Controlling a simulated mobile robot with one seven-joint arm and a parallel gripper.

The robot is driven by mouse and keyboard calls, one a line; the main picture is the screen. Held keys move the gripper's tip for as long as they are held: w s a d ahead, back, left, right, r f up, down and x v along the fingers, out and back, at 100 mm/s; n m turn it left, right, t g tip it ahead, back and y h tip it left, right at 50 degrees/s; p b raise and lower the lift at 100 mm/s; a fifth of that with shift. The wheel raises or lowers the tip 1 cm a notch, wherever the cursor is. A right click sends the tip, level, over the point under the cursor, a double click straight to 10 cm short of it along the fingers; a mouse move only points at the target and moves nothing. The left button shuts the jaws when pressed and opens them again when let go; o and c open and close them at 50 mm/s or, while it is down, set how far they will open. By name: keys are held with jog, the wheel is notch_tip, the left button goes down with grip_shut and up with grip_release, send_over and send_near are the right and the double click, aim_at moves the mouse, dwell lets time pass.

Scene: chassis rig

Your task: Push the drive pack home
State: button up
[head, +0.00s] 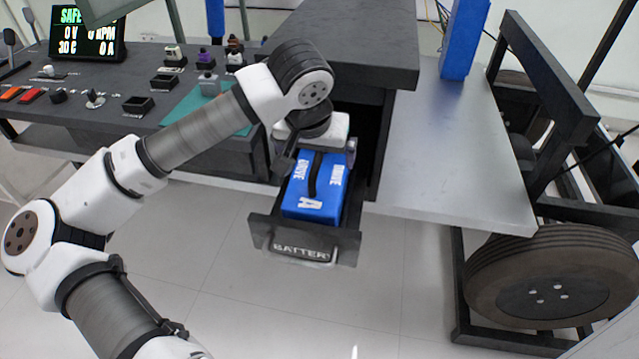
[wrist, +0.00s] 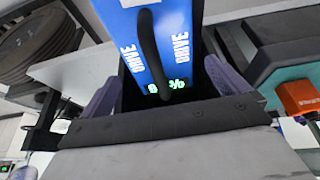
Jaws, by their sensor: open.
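The drive pack (head: 308,205) is a blue box with white DRIVE lettering, an A on its front end and a black strap handle (head: 312,175). It sits in the pulled-out drawer (head: 262,229) marked BATTERY, under the dark bench top. My gripper (head: 318,151) is open over the pack's rear part. In the wrist view, the pack (wrist: 187,20) shows with green lit digits, and purple finger pads stand on both sides of it. I cannot tell whether they touch it. The pack's rear end is hidden by my gripper.
The dark bench top (head: 345,40) overhangs the drawer closely behind my gripper. A grey panel (head: 440,150) and a wheeled frame with a tyre (head: 550,278) stand at right. A worktable with small parts and a display (head: 88,35) is at left. The floor before the drawer is clear.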

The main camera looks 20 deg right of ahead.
aim_at(319, 177)
jog(key=shift+s+x, duration=0.15)
jog(key=shift+x, duration=1.2)
jog(key=shift+s+x, duration=0.2)
jog(key=shift+x, duration=1.2)
jog(key=shift+a, duration=0.1)
jog(key=shift+c, duration=0.3)
jog(key=c, duration=1.4)
jog(key=shift+c, duration=0.8)
jog(key=shift+r, duration=0.15)
